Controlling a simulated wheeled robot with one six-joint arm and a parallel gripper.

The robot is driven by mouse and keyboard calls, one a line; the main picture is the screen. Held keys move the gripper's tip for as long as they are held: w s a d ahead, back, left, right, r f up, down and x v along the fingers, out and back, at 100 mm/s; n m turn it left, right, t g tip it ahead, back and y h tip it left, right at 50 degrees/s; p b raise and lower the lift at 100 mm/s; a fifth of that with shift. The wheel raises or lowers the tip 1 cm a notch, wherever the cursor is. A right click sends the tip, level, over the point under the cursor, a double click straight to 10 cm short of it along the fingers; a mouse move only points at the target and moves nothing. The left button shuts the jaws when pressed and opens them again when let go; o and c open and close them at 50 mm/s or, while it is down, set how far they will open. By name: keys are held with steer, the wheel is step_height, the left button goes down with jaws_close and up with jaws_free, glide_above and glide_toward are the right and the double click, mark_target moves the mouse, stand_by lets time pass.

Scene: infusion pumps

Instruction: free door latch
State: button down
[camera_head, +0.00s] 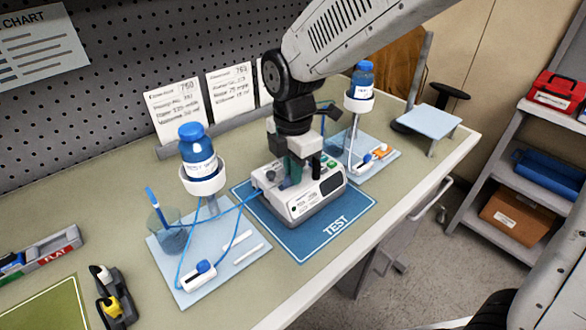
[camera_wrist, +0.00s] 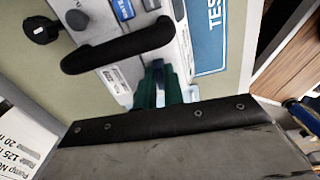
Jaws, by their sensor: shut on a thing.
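The infusion pump (camera_head: 308,203) is a white and grey box with green buttons and a dark screen, standing on the blue TEST mat (camera_head: 335,224). My gripper (camera_head: 291,170) is down at the pump's left upper side, with dark green fingers. In the wrist view the fingers (camera_wrist: 160,80) are close together against the pump's edge (camera_wrist: 124,78), shut on a small part there, apparently the door latch. The latch itself is mostly hidden by the fingers. I cannot tell whether the door has moved.
A black handle (camera_wrist: 118,46) runs close to the fingers. On the left stand a blue-capped bottle (camera_head: 198,153) in a holder and a cup (camera_head: 172,232); blue tubing (camera_head: 226,209) runs to the pump. Another bottle (camera_head: 362,80) stands behind. The bench's front right is clear.

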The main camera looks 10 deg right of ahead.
steer(key=shift+n, duration=0.5)
steer(key=c, duration=1.5)
jaws_free()
step_height(320, 180, up, 8)
steer(key=shift+f, duration=0.1)
